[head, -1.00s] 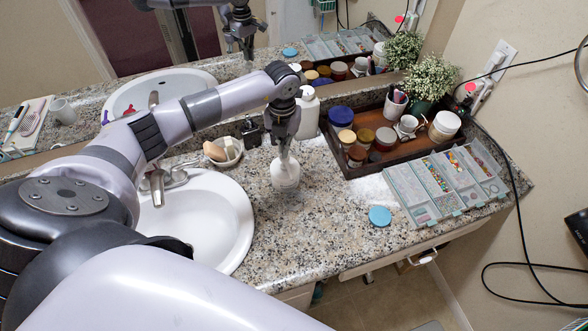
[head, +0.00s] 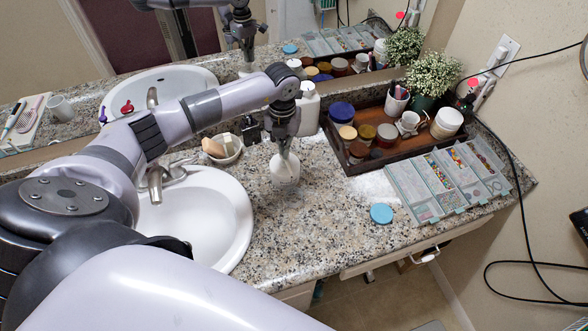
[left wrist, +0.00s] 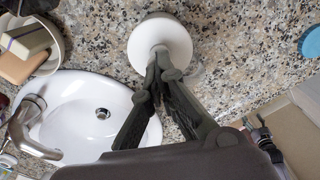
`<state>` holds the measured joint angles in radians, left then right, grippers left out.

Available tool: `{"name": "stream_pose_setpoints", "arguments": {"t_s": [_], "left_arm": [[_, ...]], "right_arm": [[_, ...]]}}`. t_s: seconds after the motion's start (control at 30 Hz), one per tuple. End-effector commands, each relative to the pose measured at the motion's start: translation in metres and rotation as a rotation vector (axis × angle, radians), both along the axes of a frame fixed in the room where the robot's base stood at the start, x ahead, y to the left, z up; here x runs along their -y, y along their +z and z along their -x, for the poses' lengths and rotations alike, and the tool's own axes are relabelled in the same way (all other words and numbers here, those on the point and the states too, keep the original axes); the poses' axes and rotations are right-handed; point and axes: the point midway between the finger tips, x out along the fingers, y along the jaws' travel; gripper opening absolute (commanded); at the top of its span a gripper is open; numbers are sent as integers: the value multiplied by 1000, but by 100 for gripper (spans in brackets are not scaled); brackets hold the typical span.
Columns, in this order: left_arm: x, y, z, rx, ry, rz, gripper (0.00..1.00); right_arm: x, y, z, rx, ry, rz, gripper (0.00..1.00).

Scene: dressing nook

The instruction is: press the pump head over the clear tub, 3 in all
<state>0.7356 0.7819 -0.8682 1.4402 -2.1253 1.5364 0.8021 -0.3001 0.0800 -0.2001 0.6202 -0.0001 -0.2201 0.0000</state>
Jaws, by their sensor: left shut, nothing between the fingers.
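The white pump head (head: 285,169) stands on the counter right of the sink, with a faint see-through shape under it that looks like the clear tub (head: 287,189). In the left wrist view the pump head is a round white disc (left wrist: 176,38). My left gripper (head: 284,153) points down with its fingers together and empty, the tips at the top of the pump head. Whether they touch or press it I cannot tell. The left wrist view shows the closed fingertips (left wrist: 161,62) over the disc's near edge. My right gripper is not in view.
A white bottle (head: 308,110) stands close behind my left gripper. A soap dish (head: 227,150) and the sink (head: 205,215) are on the left. A wooden tray (head: 362,165) of jars, a bead organizer (head: 443,178) and a blue lid (head: 381,213) are on the right. The front counter is clear.

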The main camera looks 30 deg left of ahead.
Motion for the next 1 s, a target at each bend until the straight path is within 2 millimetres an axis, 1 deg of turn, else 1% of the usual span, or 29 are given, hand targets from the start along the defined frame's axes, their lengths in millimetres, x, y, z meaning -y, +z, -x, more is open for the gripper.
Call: {"name": "stream_pose_setpoints", "arguments": {"t_s": [0.03,0.33,0.57,0.67,1.0], "left_arm": [[0,-4,0,-1,0,0,0],[0,-15,1,-2,0,0,0],[0,-13,1,-3,-1,0,0],[0,-10,1,-3,-1,0,0],[0,11,1,-2,0,0,0]], "right_arm": [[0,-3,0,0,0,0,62],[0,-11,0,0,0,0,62],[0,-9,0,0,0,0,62],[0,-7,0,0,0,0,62],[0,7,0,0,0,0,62]]}}
